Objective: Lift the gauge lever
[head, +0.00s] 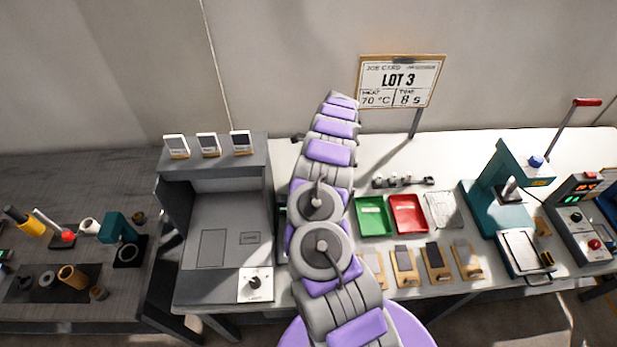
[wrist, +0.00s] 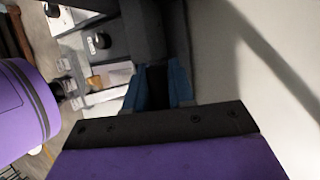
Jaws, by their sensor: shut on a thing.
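My gripper shows in the wrist view as two blue fingers (wrist: 158,86) beyond a black plate. They are shut on a narrow dark piece (wrist: 156,76) between them. A dark grey block (wrist: 141,32) lies just beyond the fingers. I cannot tell whether the dark piece is the gauge lever. In the head view my arm reaches away toward the back wall, and its end hides the gripper and what it holds. A small dark part (head: 297,138) shows just left of the arm at the bench's back edge.
A grey booth (head: 222,225) stands left of my arm. Green (head: 373,229) and red (head: 407,228) trays lie right of it, behind several wooden blocks. A LOT 3 sign (head: 399,82) stands at the back.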

